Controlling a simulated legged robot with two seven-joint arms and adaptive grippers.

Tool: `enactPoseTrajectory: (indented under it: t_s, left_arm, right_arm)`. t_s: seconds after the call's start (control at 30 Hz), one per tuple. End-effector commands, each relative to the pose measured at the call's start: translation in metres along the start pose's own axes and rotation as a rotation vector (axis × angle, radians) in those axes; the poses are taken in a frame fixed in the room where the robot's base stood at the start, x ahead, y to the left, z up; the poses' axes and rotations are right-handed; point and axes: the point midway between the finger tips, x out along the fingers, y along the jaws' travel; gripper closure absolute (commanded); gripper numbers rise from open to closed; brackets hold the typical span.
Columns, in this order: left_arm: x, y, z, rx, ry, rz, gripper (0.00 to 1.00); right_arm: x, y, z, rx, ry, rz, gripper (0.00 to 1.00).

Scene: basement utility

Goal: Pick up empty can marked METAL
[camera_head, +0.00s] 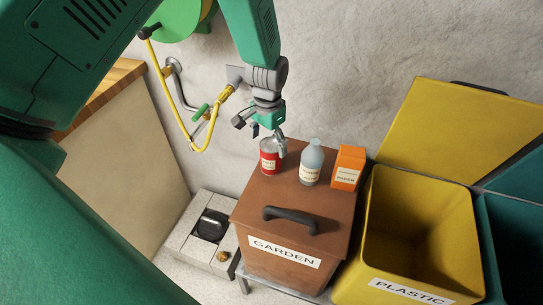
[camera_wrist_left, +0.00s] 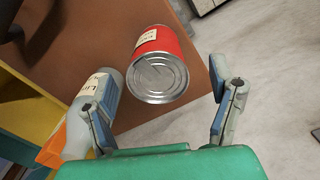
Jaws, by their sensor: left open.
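A red can (camera_head: 269,158) with a pale label stands upright at the back left of the brown bin lid marked GARDEN (camera_head: 284,195). Its silver top faces the left wrist view, where the can (camera_wrist_left: 167,43) lies ahead of the fingers. My left gripper (camera_head: 267,143) is over the can in the head view. In the left wrist view the gripper (camera_wrist_left: 165,117) has its two fingers spread wide, with nothing between the tips. The label's words are too small to read. My right gripper does not show.
A translucent bottle (camera_head: 312,163) and an orange box (camera_head: 347,168) marked PAPER stand right of the can. The lid's black handle (camera_head: 291,218) is in front. An open yellow bin marked PLASTIC (camera_head: 382,285) stands right. A yellow hose (camera_head: 161,85) hangs on the wall.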

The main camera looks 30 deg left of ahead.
Motion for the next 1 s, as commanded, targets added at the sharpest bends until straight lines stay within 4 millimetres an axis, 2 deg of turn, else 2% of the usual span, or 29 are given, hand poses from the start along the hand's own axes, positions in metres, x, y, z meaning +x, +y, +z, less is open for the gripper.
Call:
enactPoseTrajectory:
  t_s: [0.3, 0.6, 0.63, 0.77, 1.0]
  left_arm:
    - [0.044, 0.002, -0.004, 0.001, -0.002, 0.000, 0.23]
    - [0.049, 0.002, -0.003, 0.000, 0.000, 0.000, 0.23]
    - [0.049, 0.002, -0.003, 0.000, 0.000, 0.000, 0.30]
    - [0.049, 0.001, -0.004, 0.000, 0.000, 0.000, 0.76]
    - [0.049, 0.001, -0.004, 0.000, 0.000, 0.000, 0.77]
  right_arm:
    - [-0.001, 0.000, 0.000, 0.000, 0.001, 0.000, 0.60]
    - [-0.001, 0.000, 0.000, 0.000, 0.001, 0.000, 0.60]
    - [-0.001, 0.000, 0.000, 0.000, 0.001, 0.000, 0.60]
    - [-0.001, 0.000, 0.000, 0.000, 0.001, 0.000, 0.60]
    - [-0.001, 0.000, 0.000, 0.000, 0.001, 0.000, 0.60]
